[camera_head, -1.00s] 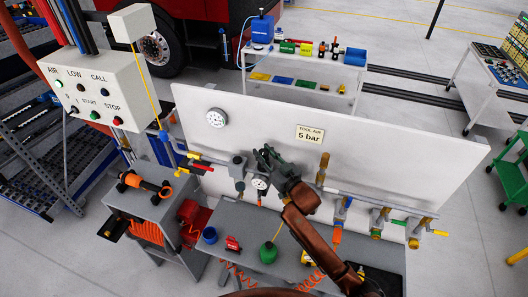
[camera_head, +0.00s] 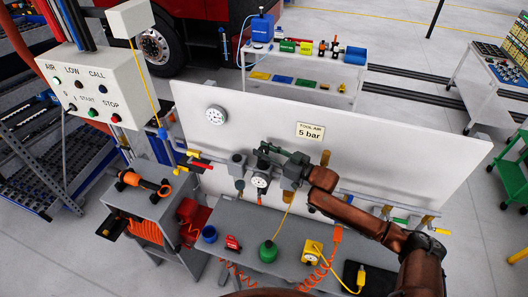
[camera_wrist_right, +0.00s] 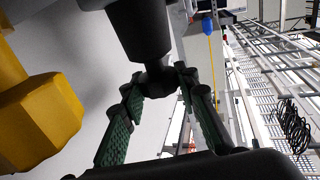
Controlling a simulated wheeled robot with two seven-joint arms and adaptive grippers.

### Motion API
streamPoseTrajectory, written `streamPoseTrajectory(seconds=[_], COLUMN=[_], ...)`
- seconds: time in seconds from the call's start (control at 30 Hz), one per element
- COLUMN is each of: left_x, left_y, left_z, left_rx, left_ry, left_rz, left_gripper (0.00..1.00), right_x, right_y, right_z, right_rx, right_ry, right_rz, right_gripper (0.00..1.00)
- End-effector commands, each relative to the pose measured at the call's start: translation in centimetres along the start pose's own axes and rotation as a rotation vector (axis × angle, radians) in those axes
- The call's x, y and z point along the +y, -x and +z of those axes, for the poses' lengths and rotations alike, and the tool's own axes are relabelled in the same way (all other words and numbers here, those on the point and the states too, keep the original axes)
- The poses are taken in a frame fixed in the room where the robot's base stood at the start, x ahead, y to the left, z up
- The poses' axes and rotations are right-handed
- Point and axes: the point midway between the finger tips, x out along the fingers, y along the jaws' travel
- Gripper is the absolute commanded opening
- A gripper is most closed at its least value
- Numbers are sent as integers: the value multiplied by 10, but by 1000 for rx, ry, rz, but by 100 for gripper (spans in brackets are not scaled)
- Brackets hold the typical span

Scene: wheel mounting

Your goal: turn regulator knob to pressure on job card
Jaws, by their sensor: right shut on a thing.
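The job card (camera_head: 310,132) on the white panel reads "TOOL AIR 5 bar". The regulator's small round white gauge (camera_head: 260,181) faces me below my right gripper; its needle is too small to read. My right gripper (camera_head: 264,153) reaches in from the right at the top of the regulator. In the right wrist view, the dark regulator knob (camera_wrist_right: 154,78) sits between the green-padded fingers of my right gripper (camera_wrist_right: 158,84), which is shut on it. In the head view the fingers mostly hide the knob. My left gripper is not in view.
The white panel (camera_head: 400,175) stands behind the air line, with a larger gauge (camera_head: 215,115) at its upper left. A grey bench (camera_head: 225,222) below holds a green bottle (camera_head: 268,252) and a yellow device (camera_head: 312,252). A yellow fitting (camera_wrist_right: 40,120) is close in the wrist view.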

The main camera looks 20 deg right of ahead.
Motion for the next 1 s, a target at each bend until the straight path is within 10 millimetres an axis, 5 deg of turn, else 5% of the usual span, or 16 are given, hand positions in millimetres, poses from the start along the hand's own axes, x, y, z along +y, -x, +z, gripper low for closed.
streamPoseTrajectory(seconds=[0.37, 0.4, 0.6, 1.0], left_x=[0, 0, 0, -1], left_y=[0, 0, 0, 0], left_z=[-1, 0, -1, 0], left_rx=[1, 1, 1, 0], left_ry=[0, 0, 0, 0], left_rz=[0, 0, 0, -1], left_gripper=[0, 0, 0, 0], right_x=[1, 1, 0, 0], right_y=[0, 0, 0, 0], right_z=[-2, -2, -1, -6], right_rx=[2, 2, 1, 2], right_ry=[2, 2, 1, 2], right_rz=[-2, -2, -2, -3], right_gripper=[4, 30, 43, 47])
